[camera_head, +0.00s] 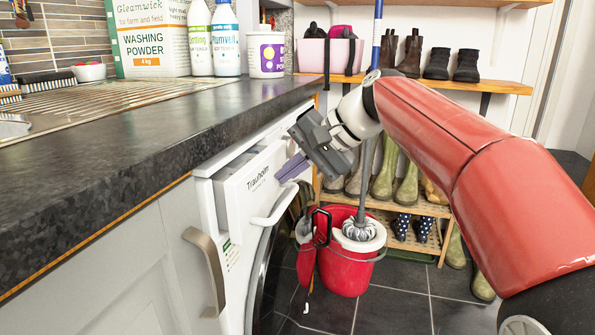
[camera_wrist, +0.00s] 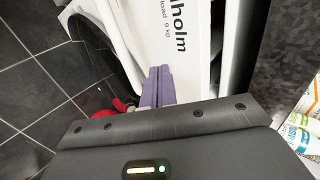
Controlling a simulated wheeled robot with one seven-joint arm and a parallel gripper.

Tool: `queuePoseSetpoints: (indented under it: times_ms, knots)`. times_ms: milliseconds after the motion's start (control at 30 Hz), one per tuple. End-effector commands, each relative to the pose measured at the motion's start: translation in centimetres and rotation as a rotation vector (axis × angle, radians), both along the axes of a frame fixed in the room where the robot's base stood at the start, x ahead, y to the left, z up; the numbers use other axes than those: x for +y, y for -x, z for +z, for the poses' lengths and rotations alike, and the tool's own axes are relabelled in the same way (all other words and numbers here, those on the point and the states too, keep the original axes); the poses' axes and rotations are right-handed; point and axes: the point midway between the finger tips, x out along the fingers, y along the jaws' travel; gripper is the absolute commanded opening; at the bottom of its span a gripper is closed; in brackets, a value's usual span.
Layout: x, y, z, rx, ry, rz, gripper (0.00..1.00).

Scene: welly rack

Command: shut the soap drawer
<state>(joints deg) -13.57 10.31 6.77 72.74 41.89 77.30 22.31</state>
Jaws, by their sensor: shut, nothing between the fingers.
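The soap drawer (camera_head: 252,184) is at the top left of the white washing machine (camera_head: 232,258), under the worktop. Its white front, marked "Trauholm", stands out from the machine, so the drawer is open. In the wrist view the drawer front (camera_wrist: 185,45) fills the upper middle, with a dark gap between it and the worktop. My gripper (camera_head: 293,168) is shut and empty, its purple fingers in front of the drawer front and pointing towards it. The fingers also show in the wrist view (camera_wrist: 157,87). I cannot tell whether they touch the drawer.
The dark worktop (camera_head: 150,125) overhangs the machine. A cupboard handle (camera_head: 208,268) sticks out at the left. A red bucket (camera_head: 345,270) with a mop (camera_head: 359,228) stands on the tiled floor beyond. A wooden shoe rack (camera_head: 420,205) is behind.

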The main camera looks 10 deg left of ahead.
Motion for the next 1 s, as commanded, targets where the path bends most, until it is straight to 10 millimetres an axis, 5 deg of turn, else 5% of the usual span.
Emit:
queuePoseSetpoints:
  times_ms: [233,533,1000]
  knots:
    - [0.4,0.0,0.2,0.001,0.001,0.001,0.00]
    - [4.6,-0.4,0.2,0.001,0.001,0.002,0.00]
    - [4.9,-0.4,0.1,0.000,-0.006,0.002,0.00]
